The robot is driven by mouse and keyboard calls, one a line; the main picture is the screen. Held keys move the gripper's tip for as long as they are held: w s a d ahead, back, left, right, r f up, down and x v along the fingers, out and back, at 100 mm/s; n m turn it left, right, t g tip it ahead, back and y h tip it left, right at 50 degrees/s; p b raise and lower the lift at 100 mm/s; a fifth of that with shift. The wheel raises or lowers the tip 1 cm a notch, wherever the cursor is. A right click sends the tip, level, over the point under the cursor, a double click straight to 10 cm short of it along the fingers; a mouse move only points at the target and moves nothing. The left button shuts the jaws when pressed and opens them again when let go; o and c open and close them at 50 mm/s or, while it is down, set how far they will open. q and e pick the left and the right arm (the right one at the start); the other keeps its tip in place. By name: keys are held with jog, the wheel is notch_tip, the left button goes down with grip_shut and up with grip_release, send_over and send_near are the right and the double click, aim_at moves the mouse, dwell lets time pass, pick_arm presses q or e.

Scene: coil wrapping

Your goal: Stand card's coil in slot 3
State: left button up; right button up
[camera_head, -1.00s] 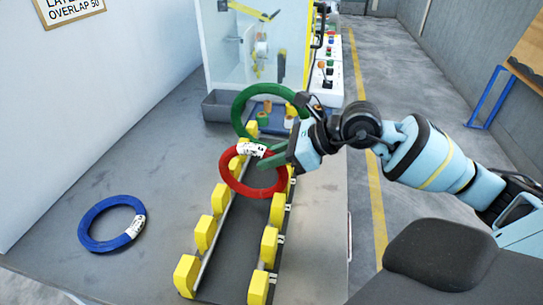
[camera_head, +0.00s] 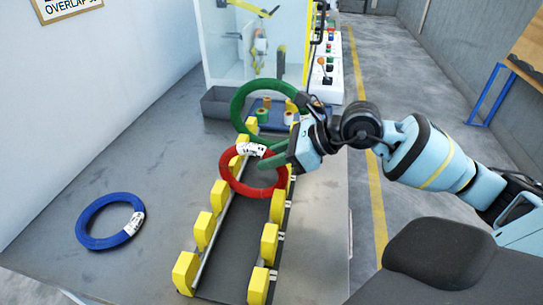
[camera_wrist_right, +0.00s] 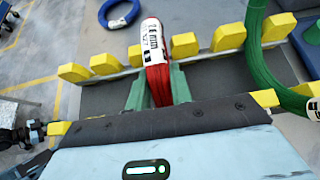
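A red coil (camera_head: 228,174) with a white label stands in the yellow-toothed rack (camera_head: 197,267), leaning somewhat; I cannot tell which slot number it is in. My right gripper (camera_head: 268,163) is at its right side. In the right wrist view, the green fingers of the right gripper (camera_wrist_right: 158,97) lie on both sides of the red coil (camera_wrist_right: 153,30) and appear closed on it. A green coil (camera_head: 238,103) stands at the rack's far end. A blue coil (camera_head: 84,226) with a white label lies flat on the table left of the rack. My left gripper is out of view.
The grey table (camera_head: 130,165) is clear between the blue coil and the rack. A grey bin (camera_head: 215,105) and a clear-sided machine (camera_head: 228,50) stand behind the rack. A printed sign (camera_head: 68,10) hangs on the left wall, partly cut off. Small spools (camera_head: 262,116) sit behind the green coil.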

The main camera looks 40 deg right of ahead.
jog(key=o, duration=0.4)
jog(key=shift+o, duration=0.2)
jog(key=shift+f, duration=0.1)
jog(key=v, duration=0.7)
jog(key=shift+s+d+r+b, duration=0.2)
jog(key=shift+s+r+b, duration=0.05)
jog(key=shift+s+b, duration=0.1)
jog(key=shift+w, duration=0.1)
dwell(0.6)
dwell(0.4)
